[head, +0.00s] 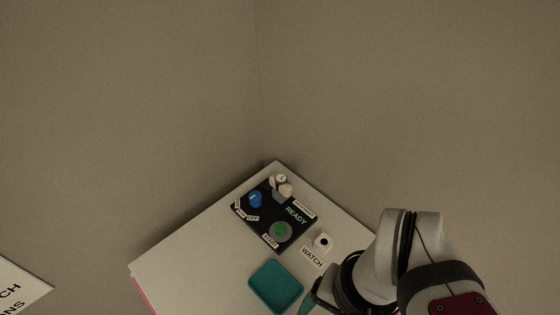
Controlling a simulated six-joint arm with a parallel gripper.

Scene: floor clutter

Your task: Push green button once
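The green button (281,231) is a round green cap on a grey ring, on a black control panel (260,222) that lies on the white table. A label reading START sits beside it, and READY is written in green above it. The button is uncovered. My gripper (314,297) is at the bottom of the head view, below and right of the panel, apart from the button. A dark green tip shows at its end; I cannot tell what it is. The fingers are mostly hidden, so their opening does not show.
A blue knob (255,199) with an OFF label is on the panel's left. Small pale objects (283,186) stand at its back corner. A teal tray (275,287) is in front. The table's left (190,262) is clear.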

